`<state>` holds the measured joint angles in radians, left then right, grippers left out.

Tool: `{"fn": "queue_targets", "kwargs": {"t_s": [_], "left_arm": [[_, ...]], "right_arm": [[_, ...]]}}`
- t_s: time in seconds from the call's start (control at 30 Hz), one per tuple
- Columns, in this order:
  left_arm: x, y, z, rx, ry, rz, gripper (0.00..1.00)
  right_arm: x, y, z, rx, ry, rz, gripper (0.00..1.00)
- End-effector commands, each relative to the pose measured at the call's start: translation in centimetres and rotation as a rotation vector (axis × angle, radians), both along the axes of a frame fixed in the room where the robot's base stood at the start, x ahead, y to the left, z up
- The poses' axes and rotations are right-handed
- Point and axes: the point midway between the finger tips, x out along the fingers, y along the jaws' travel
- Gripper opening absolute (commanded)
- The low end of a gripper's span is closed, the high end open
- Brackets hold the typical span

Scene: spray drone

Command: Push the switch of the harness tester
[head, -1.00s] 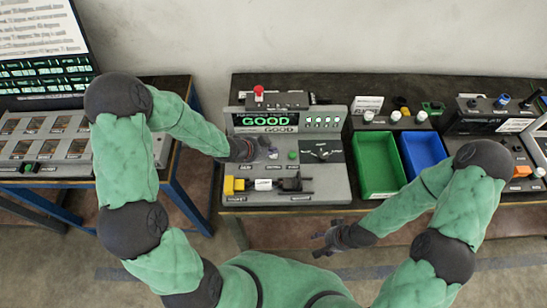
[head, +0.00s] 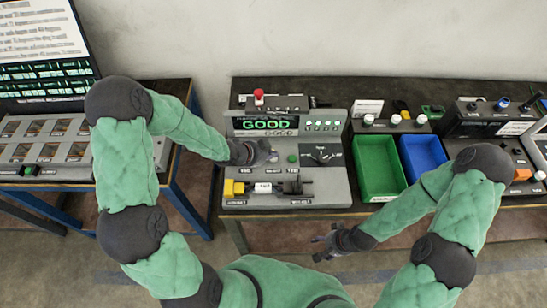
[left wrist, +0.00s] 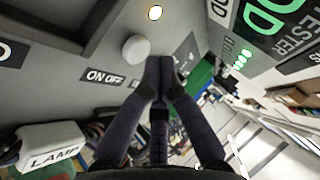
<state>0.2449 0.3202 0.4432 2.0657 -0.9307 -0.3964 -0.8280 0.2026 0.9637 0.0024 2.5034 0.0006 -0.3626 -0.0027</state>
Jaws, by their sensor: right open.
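The harness tester (head: 335,185) is a grey panel on the middle bench. Its dark screen (head: 268,123) shows green "GOOD". A yellow-and-black harness part (head: 265,187) lies along its front. My left gripper (head: 270,153) is low over the panel's middle, below the screen. In the left wrist view, its fingers (left wrist: 161,62) are together with nothing seen between them. A pale round knob (left wrist: 137,47) beside an "ON OFF" label (left wrist: 104,76) is just left of the fingertips; contact cannot be told. My right gripper (head: 325,245) is open and empty in front of the bench.
A red button box (head: 259,97) stands behind the tester. Green (head: 377,166) and blue (head: 423,152) bins stand to the right. The floor before the bench is clear.

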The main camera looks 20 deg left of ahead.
Motion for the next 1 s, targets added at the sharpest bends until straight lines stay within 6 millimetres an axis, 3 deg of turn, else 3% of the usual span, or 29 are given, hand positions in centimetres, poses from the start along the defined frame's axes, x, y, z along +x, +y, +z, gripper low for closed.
{"fn": "queue_targets", "kwargs": {"t_s": [1.0], "left_arm": [[0.01, 0.01, -0.86, 0.000, 0.000, 0.000, 0.00]], "right_arm": [[0.00, 0.00, -0.87, 0.000, 0.000, 0.000, 0.59]]}}
